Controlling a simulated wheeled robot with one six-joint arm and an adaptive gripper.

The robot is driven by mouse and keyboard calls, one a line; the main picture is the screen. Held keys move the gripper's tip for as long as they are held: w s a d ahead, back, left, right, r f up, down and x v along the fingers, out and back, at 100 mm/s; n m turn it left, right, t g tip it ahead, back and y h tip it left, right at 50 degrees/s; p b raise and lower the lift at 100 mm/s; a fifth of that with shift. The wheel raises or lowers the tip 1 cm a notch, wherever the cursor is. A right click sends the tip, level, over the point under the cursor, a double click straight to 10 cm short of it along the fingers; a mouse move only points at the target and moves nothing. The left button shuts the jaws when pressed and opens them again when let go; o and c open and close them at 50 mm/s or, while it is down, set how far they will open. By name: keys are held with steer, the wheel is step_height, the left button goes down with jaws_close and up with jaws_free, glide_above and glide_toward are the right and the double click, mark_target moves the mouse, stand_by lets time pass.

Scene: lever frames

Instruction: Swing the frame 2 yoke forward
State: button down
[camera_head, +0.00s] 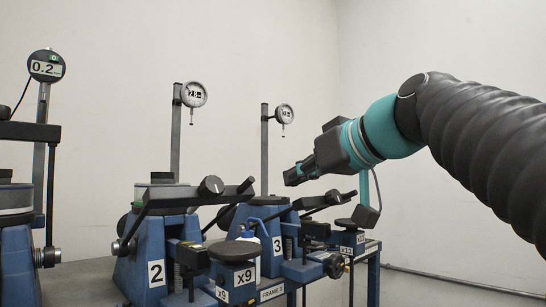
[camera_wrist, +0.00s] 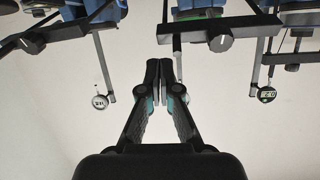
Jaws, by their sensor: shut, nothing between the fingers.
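Frame 2 (camera_head: 140,271) is a blue stand with a "2" label, left of centre in the head view. Its yoke (camera_head: 172,203) is a dark bar, slanting up to the right from a pivot at the left, with a round black knob (camera_head: 210,187) on it. In the wrist view, a dark bar with a knob (camera_wrist: 220,43) at top centre appears to be the same yoke. My gripper (camera_head: 288,179) is shut and empty, up and right of the yoke and apart from it. Its closed fingertips (camera_wrist: 166,66) show in the wrist view, pointing toward the frames.
Frame 3 (camera_head: 278,246) stands to the right, its lever below my gripper. Another frame (camera_head: 18,262) with a digital gauge (camera_head: 46,66) is at far left. Dial gauges (camera_head: 194,95) on posts rise behind. A black pad (camera_head: 234,251) sits in front of frame 2. Space above the levers is open.

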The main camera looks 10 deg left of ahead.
step_height(320, 180, up, 7)
steer(key=a+n+y, duration=0.2)
steer(key=p, duration=0.2)
glide_above(253, 180)
steer(key=x, duration=0.2)
steer(key=shift+f, duration=0.85)
steer(key=shift+s+d+f+b, duration=0.2)
steer(key=shift+s+d+f, duration=0.15)
steer(key=shift+f, duration=0.2)
steer(key=shift+s+d+f+b, duration=0.2)
steer(key=shift+s+d+f, duration=0.15)
steer(key=shift+f, duration=0.2)
steer(key=shift+s+d+f, duration=0.15)
steer(key=shift+d+f, duration=0.1)
steer(key=shift+f, duration=0.4)
steer(key=shift+f, duration=0.1)
